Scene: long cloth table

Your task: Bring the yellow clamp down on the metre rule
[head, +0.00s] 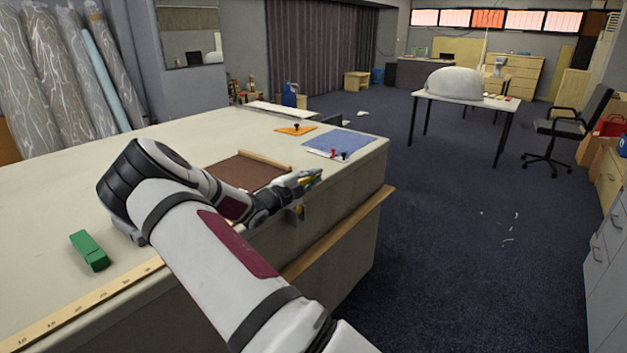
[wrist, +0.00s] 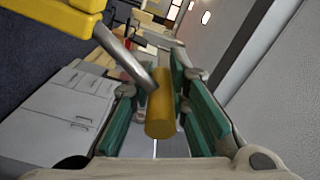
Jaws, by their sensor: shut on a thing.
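The metre rule (head: 85,306) is a pale wooden strip with dark markings. It lies along the near edge of the long table, at lower left in the head view, running out of frame. My gripper (head: 305,180) is over the table's near edge towards its right end, well apart from the visible rule. In the wrist view my gripper (wrist: 160,112) is shut on the yellow clamp's cylindrical handle (wrist: 160,117), between green finger pads. A metal rod joins it to the yellow clamp body (wrist: 55,20) at upper left. In the head view the clamp is small and partly hidden by my gripper.
A green block-like object (head: 89,250) stands on the cloth table (head: 60,205) beside the rule. A brown mat (head: 232,172) with a wooden roller (head: 265,160) lies beyond my gripper. A blue sheet (head: 345,141) and an orange piece (head: 293,130) lie farther back. Bare cloth surrounds the green object.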

